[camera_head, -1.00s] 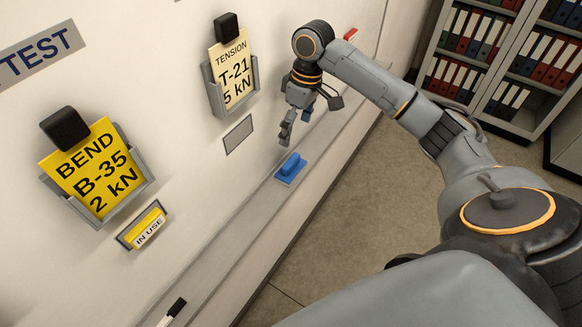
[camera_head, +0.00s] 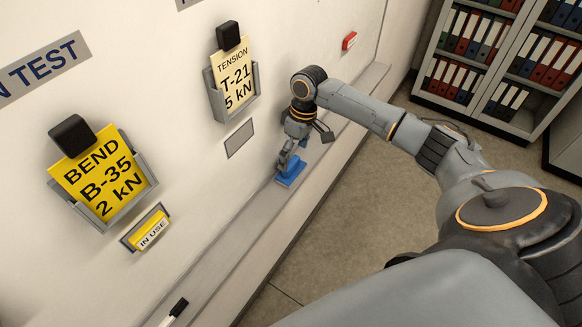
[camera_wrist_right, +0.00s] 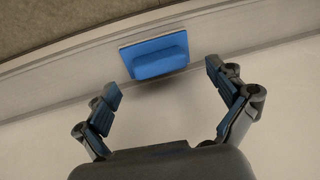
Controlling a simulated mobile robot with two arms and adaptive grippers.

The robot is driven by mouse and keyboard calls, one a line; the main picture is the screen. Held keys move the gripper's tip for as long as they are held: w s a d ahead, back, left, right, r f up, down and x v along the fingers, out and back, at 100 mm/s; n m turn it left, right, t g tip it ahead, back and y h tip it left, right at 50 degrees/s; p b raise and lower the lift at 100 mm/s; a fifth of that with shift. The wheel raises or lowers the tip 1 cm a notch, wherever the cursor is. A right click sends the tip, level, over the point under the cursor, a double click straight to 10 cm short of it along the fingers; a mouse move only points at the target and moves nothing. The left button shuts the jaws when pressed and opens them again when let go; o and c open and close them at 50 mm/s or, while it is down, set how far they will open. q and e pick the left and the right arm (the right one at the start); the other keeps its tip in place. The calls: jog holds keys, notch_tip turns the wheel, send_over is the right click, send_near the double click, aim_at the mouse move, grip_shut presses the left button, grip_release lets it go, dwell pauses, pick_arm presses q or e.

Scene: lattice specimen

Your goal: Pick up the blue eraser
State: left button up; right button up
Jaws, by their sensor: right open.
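The blue eraser (camera_head: 290,171) lies on the narrow ledge (camera_head: 225,243) along the base of the white board, partly hidden by my right gripper in the head view. In the right wrist view the eraser (camera_wrist_right: 155,56) shows a raised blue grip on a flat base with a pale edge. My right gripper (camera_head: 287,163) is at the eraser in the head view. In the wrist view its fingers (camera_wrist_right: 162,88) are spread wide, with the eraser just beyond the tips and nothing between the pads. My left gripper is in neither view.
A yellow card holder (camera_head: 118,210), a pale card holder (camera_head: 216,103) and an IN USE label (camera_head: 150,232) are on the board. A marker (camera_head: 176,308) is at the ledge's near end. A red-and-white block (camera_head: 349,40) is farther along. Binder shelves (camera_head: 470,78) stand behind.

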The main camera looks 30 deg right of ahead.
jog(key=shift+a+f, duration=0.2)
jog(key=shift+f, duration=1.05)
jog(key=c, duration=1.2)
jog(key=shift+r, duration=0.1)
jog(key=shift+c, duration=0.2)
jog(key=shift+w+r, duration=0.1)
jog(key=shift+r, duration=0.45)
notch_tip(320, 180, up, 2)
jog(key=shift+a+r+b, duration=0.1)
jog(key=shift+b, duration=0.35)
jog(key=s+a+r, duration=0.3)
jog(key=s+r, duration=0.1)
jog(key=r, duration=0.2)
jog(key=shift+a, duration=0.25)
jog(key=s+a+r, duration=0.1)
jog(key=s+a, duration=0.1)
jog(key=s+a+r, duration=0.1)
jog(key=s+a, duration=0.1)
jog(key=s+a+r+b, duration=0.1)
jog(key=s+a, duration=0.1)
jog(key=shift+s+r, duration=0.1)
jog(key=shift+r, duration=0.25)
